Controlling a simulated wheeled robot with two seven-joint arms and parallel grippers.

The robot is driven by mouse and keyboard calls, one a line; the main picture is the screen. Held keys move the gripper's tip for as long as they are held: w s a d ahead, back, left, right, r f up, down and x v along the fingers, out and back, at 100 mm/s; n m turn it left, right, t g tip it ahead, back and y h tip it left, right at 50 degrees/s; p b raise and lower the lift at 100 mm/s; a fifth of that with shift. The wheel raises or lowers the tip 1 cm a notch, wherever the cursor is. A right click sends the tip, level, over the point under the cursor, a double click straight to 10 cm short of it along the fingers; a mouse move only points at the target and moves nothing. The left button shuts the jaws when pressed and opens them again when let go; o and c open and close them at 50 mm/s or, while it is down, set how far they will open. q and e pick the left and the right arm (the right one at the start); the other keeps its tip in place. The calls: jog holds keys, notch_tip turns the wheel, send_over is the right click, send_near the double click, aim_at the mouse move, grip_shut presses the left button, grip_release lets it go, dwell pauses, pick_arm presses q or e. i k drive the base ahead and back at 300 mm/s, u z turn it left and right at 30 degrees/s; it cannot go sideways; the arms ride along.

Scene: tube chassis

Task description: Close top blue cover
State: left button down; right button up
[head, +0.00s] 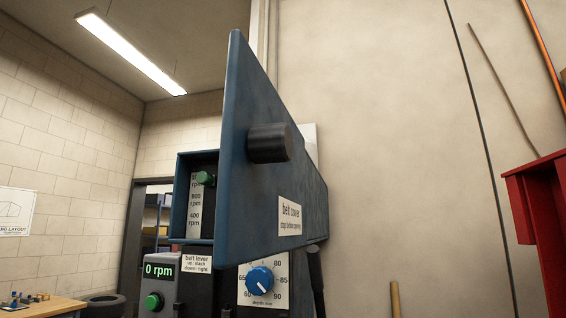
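The blue belt cover (262,185) is a flat panel swung open at the top of the machine. Its outer face is seen at a slant, with a black cylindrical knob (268,143) and a white "belt cover" label (290,216). Behind its left edge shows the open blue housing (180,205), with a green knob (205,178) in front of a white rpm scale (195,207). The cover hides the rest of the housing. Neither of my grippers is in view.
Below are a grey control box (165,280) reading 0 rpm, with a green button (153,302), and a blue dial (260,280). A dark lever (315,270) stands below the cover. A red cabinet (540,225) is at right.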

aim_at(261, 210)
jog(key=u, duration=3.25)
jog(key=k, duration=1.2)
jog(key=z, duration=1.85)
